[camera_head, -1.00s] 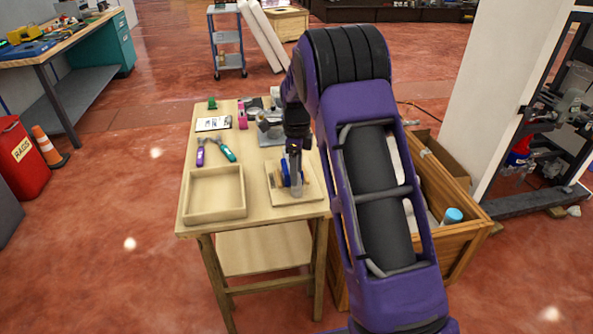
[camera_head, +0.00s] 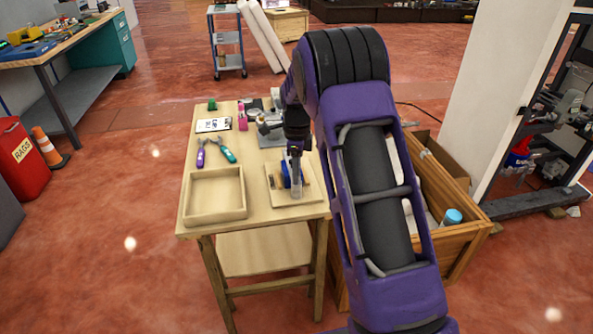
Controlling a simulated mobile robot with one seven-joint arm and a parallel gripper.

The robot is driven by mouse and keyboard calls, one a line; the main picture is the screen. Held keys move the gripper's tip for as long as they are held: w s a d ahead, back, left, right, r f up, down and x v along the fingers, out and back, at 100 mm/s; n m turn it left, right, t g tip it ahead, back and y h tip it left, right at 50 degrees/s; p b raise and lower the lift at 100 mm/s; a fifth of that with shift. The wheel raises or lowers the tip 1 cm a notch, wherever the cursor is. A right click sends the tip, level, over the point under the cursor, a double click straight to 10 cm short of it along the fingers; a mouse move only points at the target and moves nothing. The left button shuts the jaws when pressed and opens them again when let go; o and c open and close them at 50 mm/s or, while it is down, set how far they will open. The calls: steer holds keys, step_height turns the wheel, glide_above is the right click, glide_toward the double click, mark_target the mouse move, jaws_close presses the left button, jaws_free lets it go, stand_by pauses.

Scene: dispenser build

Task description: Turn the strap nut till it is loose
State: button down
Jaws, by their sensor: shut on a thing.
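My gripper (camera_head: 295,178) points down over the small pale board (camera_head: 284,197) on the right front of the wooden table. A blue part (camera_head: 286,175) stands on that board beside the fingers, with a small brown piece next to it. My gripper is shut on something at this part. The strap nut itself is too small and too hidden by the fingers to make out.
An empty wooden tray (camera_head: 215,214) lies left of the board. Purple (camera_head: 200,154) and teal (camera_head: 222,150) handled tools, a white card (camera_head: 213,125) and a pink item (camera_head: 242,116) lie behind it. A wooden crate (camera_head: 460,245) stands right of the table.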

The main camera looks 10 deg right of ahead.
steer(key=n+p, duration=0.1)
steer(key=n, duration=0.4)
steer(key=shift+r+p, duration=0.1)
steer(key=shift+p, duration=0.3)
steer(key=n+p, duration=0.1)
steer(key=n, duration=0.4)
steer(key=shift+n, duration=0.4)
steer(key=n+p, duration=0.1)
steer(key=n, duration=0.9)
steer(key=c, duration=0.7)
jaws_free()
